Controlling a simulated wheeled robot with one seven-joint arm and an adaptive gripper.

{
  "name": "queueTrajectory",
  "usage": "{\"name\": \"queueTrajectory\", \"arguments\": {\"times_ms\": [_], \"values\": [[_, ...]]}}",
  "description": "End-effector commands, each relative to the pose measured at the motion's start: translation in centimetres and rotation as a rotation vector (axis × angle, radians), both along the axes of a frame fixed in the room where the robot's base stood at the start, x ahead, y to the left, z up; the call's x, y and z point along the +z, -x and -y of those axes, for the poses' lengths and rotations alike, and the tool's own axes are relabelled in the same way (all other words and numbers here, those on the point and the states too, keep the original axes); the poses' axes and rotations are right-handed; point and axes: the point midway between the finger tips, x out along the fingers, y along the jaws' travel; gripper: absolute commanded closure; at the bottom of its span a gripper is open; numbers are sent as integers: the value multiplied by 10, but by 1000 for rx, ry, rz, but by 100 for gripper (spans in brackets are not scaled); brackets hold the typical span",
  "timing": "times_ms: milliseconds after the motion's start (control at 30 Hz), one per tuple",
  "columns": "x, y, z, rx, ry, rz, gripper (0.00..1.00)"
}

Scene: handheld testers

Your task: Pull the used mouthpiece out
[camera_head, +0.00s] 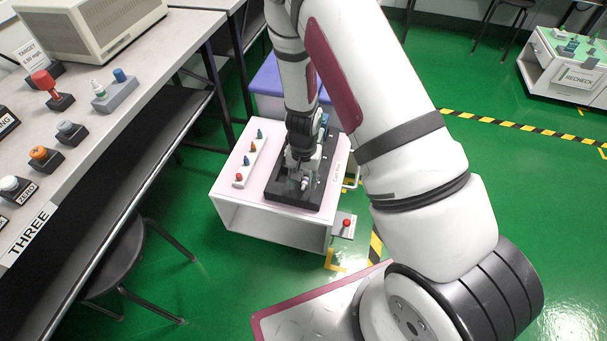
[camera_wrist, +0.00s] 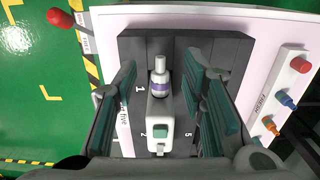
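In the wrist view a white handheld tester (camera_wrist: 160,115) with a green button lies in a dark tray (camera_wrist: 135,52). A pale mouthpiece (camera_wrist: 161,76) with a purple band is on the tester's upper end. My gripper (camera_wrist: 160,68) is open, its two green-padded fingers on either side of the mouthpiece with gaps on both sides. In the head view my gripper (camera_head: 300,178) is low over the black tray (camera_head: 290,197) on a white cart; the tester is mostly hidden there by the gripper and arm.
A white rack (camera_wrist: 264,119) marked FRESH, with red, blue and orange pieces, stands beside the tray. A red knob (camera_wrist: 60,18) on a small side ledge is across from it. The long bench (camera_head: 130,100) with other devices is at the left.

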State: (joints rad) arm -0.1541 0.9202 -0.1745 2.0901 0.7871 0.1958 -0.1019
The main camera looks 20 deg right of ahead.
Motion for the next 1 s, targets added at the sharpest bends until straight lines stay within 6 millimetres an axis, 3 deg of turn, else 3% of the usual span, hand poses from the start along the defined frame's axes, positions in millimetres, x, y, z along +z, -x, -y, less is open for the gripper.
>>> {"name": "queueTrajectory", "arguments": {"times_ms": [400, 567, 1000], "values": [[-7, 0, 0, 0, 0, 1, 62], [-7, 0, 0, 0, 0, 1, 98], [-7, 0, 0, 0, 0, 1, 100]]}}
